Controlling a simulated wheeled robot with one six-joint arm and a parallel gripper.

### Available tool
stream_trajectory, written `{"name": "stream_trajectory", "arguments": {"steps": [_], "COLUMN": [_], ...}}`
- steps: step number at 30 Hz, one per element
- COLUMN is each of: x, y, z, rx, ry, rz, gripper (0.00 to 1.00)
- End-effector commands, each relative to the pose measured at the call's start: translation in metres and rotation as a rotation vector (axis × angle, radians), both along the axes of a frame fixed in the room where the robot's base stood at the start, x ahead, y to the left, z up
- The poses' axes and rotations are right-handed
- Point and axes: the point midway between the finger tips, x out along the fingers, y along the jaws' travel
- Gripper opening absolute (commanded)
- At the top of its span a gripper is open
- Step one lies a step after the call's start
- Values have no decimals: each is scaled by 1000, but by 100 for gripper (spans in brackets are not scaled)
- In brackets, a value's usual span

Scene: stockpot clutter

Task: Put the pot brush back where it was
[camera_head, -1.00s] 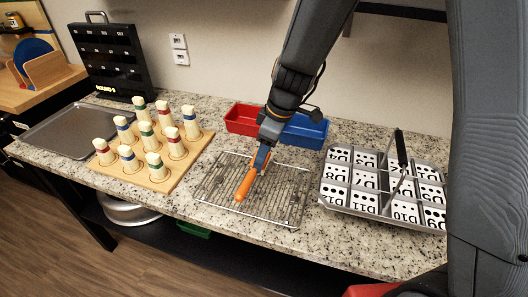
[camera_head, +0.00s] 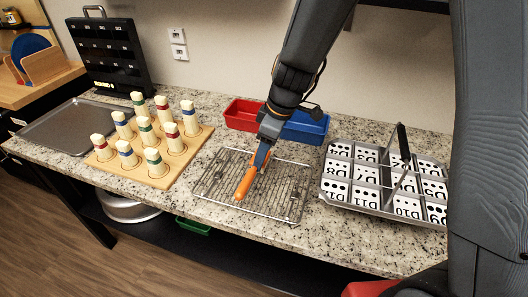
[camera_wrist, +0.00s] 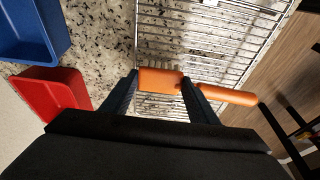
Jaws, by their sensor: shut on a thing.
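The orange pot brush (camera_head: 245,184) is held in my gripper (camera_head: 262,158) over the wire rack (camera_head: 212,199). Its handle points toward the front of the counter, tilted down a little to the left. In the wrist view my gripper (camera_wrist: 158,86) is shut with one finger on each side of the brush's orange block (camera_wrist: 161,78). Pale bristles show just beyond the block, and the handle (camera_wrist: 228,96) sticks out to the right. I cannot tell whether the brush touches the rack.
A red bin (camera_head: 243,113) and a blue bin (camera_head: 306,128) stand behind the rack. A wooden board (camera_head: 141,173) with several banded pegs is to the left, beside a grey baking tray (camera_head: 65,128). A metal caddy (camera_head: 349,205) with numbered cards is to the right.

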Motion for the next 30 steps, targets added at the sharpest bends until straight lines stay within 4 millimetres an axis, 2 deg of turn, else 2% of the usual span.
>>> {"name": "stream_trajectory", "arguments": {"steps": [3, 4, 7, 8, 19, 30], "x": [0, 0, 0, 0, 0, -4], "y": [0, 0, 0, 0, -1, -14], "z": [-2, -2, -2, -2, 3, 52], "rx": [0, 0, 0, 0, 1, 2], "ry": [0, 0, 0, 0, -2, -5], "rz": [0, 0, 0, 0, -1, -1], "gripper": [28, 57, 74, 76, 76, 76]}}
